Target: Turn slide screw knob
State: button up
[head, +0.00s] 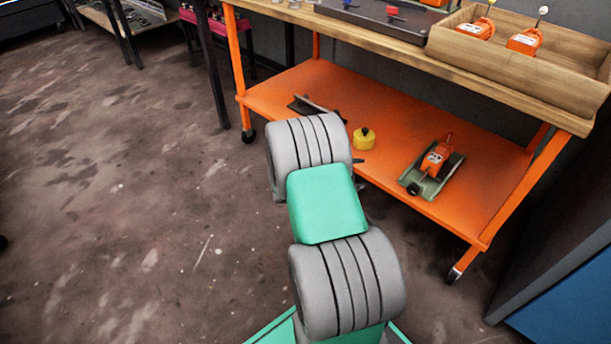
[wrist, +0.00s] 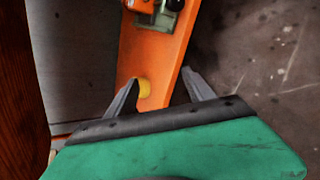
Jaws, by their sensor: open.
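A small device with a green base and an orange block (head: 437,160) lies on the lower orange shelf in the head view. Dark round ends show on its base, and one may be the slide screw knob; I cannot tell for sure. Part of the device, the green base (wrist: 168,18), shows at the top of the wrist view, cut off by the frame edge. My gripper (wrist: 160,76) is open and empty in the wrist view, its two fingers apart and pointing toward the shelf. In the head view my arm hides most of the gripper.
A yellow knobbed piece (head: 363,139) stands on the orange shelf (head: 400,130); in the wrist view it shows by the left finger (wrist: 144,88). The bench top (head: 400,45) overhangs the shelf and carries a wooden tray (head: 520,75). Floor on the left is clear.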

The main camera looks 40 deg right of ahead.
jog(key=w+a+r+m+y, duration=0.2)
jog(key=a+r+y, duration=0.1)
jog(key=a, duration=0.5)
jog(key=w+a+r+m+t+y+p, duration=0.1)
jog(key=w+a+r+m+y, duration=0.1)
jog(key=a, duration=0.7)
jog(key=shift+r+m+t+y, duration=0.3)
jog(key=shift+r+m+y, duration=0.1)
jog(key=shift+r, duration=0.15)
jog(key=shift+w, duration=0.1)
